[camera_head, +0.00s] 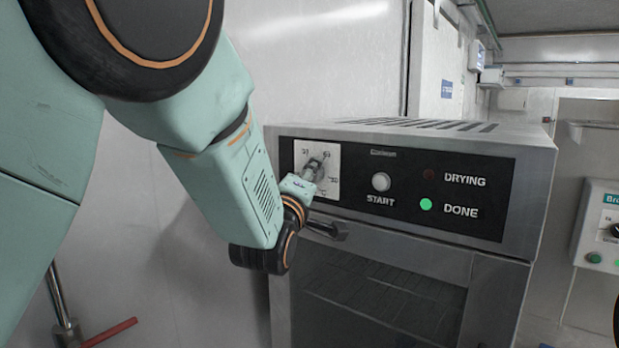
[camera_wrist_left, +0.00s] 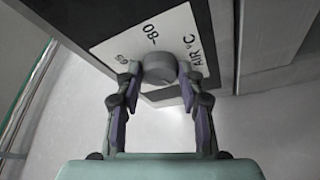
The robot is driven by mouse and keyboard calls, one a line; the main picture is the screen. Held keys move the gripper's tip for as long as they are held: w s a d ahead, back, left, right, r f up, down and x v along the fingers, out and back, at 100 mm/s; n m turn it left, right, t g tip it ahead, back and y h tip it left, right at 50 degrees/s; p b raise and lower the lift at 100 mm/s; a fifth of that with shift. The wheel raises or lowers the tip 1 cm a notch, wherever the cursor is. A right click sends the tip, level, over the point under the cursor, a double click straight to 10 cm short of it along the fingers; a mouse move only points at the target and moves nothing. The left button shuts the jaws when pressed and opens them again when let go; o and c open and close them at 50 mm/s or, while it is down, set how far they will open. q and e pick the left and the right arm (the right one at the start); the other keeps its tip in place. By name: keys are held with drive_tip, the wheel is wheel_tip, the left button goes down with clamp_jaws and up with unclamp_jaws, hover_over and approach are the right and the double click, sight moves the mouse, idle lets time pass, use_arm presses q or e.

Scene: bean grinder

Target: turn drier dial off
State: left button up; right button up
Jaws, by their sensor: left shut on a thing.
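The drier (camera_head: 400,180) is a grey metal cabinet with a black control panel. Its dial (camera_wrist_left: 160,68) is a round grey knob on a white scale plate (camera_head: 331,160) at the panel's left. My left gripper (camera_head: 312,170) reaches the dial from the lower left and is shut on it; in the left wrist view its two fingers (camera_wrist_left: 160,80) lie on either side of the knob. In the head view the gripper partly hides the dial, so its exact setting cannot be told. The DONE light (camera_head: 426,204) glows green and the DRYING light (camera_head: 428,174) is dark red. My right gripper is not in view.
The START button (camera_head: 381,182) sits right of the dial. A dark door handle (camera_head: 328,229) sticks out just below my left gripper. A red-handled valve (camera_head: 110,333) is at the lower left. Another control box (camera_head: 597,228) hangs at the right.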

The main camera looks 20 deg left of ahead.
use_arm(q)
drive_tip(key=shift+r, duration=0.2)
drive_tip(key=o, duration=1.2)
drive_tip(key=shift+f, duration=0.15)
drive_tip(key=shift+c, duration=0.2)
